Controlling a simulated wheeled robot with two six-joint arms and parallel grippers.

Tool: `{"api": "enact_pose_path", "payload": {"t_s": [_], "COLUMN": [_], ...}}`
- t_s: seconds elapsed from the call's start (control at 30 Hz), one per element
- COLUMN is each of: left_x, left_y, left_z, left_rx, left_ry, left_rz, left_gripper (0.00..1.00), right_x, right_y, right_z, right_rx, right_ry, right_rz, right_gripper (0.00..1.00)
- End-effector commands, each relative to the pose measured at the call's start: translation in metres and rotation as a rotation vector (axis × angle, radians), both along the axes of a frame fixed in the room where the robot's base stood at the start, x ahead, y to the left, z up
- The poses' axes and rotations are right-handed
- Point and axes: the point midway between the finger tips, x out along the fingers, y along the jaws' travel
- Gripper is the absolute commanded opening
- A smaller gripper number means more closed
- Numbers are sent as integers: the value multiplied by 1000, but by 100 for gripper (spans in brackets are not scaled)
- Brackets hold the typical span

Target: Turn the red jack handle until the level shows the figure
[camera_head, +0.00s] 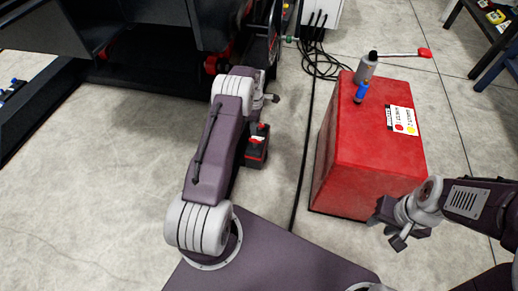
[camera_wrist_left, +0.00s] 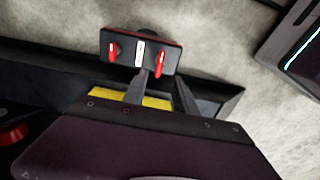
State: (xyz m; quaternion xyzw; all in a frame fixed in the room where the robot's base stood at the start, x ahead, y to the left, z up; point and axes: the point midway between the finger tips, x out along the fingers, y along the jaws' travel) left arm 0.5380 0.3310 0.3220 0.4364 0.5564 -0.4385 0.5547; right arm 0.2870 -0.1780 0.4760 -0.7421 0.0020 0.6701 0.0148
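The dark positioner (camera_head: 140,40) fills the upper left of the head view. Red parts (camera_head: 216,64) show under its right end; I cannot tell whether one is the jack handle. I cannot make out the level or a figure on it. My left gripper (camera_head: 272,98) is beside the positioner's right end. In the left wrist view its two fingers (camera_wrist_left: 162,88) are apart with nothing held between them. A dark beam with a yellow patch (camera_wrist_left: 157,102) lies behind them. My right gripper (camera_head: 388,229) is low at the right, fingers apart and empty, beside the red cabinet.
The red cabinet (camera_head: 365,150) carries a grey bottle (camera_head: 366,68), a blue item (camera_head: 361,92) and a label sheet. A black-and-red box (camera_head: 256,150) stands by my left forearm; a similar box with red clips shows in the left wrist view (camera_wrist_left: 140,52). Cables (camera_head: 322,66) lie on the floor.

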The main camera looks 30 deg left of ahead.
Motion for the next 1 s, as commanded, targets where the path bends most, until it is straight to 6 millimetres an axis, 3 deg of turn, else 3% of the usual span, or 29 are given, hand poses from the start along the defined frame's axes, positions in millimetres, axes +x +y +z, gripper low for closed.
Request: {"api": "enact_pose_path", "payload": {"t_s": [0.27, 0.6, 0.7, 0.97, 1.0], "left_x": [0, 0, 0, 1, 1], "left_y": [0, 0, 0, 0, 0], "left_z": [-8, -77, -89, -88, -88], "left_rx": [0, 0, 0, 1, 1], "left_ry": [-1, -1, -2, -3, -3], "left_rz": [0, -1, -1, -1, -1], "left_gripper": [34, 34, 34, 34, 22], "right_x": [0, 0, 0, 0, 0], "right_y": [0, 0, 0, 0, 0], "right_z": [-7, -57, -65, -62, -62], "right_rx": [0, 0, 0, 0, 0], "right_ry": [-1, 0, 0, 0, 0], "right_rz": [0, 0, 0, 0, 0], "right_gripper": [34, 34, 34, 34, 34]}}
